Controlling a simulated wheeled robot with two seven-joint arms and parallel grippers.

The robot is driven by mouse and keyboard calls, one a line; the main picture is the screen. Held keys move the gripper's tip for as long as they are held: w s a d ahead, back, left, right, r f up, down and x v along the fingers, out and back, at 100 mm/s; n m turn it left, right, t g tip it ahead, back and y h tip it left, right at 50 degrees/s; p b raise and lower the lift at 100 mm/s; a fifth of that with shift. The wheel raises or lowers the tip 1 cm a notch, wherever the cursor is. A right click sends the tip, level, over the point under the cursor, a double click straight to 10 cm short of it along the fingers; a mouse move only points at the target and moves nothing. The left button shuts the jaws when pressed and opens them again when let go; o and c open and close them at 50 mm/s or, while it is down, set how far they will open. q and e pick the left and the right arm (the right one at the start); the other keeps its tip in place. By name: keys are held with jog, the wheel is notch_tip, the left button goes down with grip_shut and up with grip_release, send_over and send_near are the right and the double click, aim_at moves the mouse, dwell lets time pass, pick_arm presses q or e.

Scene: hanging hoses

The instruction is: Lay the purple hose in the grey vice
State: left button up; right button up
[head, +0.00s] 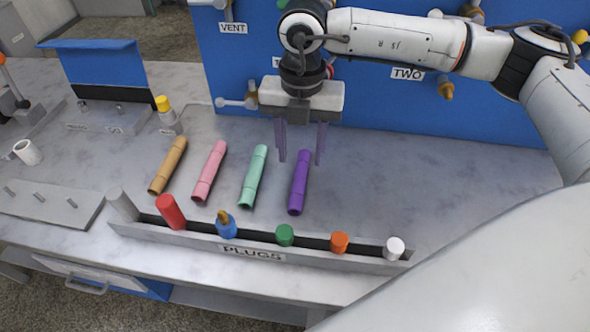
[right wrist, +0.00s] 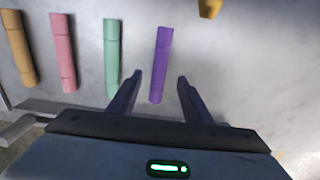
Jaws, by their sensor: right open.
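The purple hose (head: 299,185) is a short straight tube lying on the grey worktop, rightmost in a row of hoses. It also shows in the right wrist view (right wrist: 161,62). My right gripper (head: 301,160) points down over the hose's far end, fingers open and apart on either side. In the right wrist view the hose lies between the open fingers (right wrist: 160,77), with nothing gripped. At the left edge stands a grey device with an orange-knobbed lever (head: 12,95), partly cut off; I cannot tell whether it is the grey vice. My left gripper is not in view.
Green (head: 253,177), pink (head: 209,171) and tan (head: 167,166) hoses lie left of the purple one. A grey plug rack (head: 200,240) runs along the front. A blue panel (head: 420,115) with valves stands behind. The worktop right of the purple hose is clear.

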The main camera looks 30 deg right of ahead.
aim_at(300, 176)
jog(key=shift+f, duration=0.85)
notch_tip(300, 176, down, 4)
jog(key=shift+s+f+p, duration=0.15)
jog(key=shift+f+p, duration=0.05)
jog(key=shift+p, duration=0.35)
jog(key=shift+f, duration=0.45)
jog(key=c, duration=1.1)
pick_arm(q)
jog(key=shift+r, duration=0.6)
pick_arm(e)
grip_shut()
jog(key=shift+r, duration=0.1)
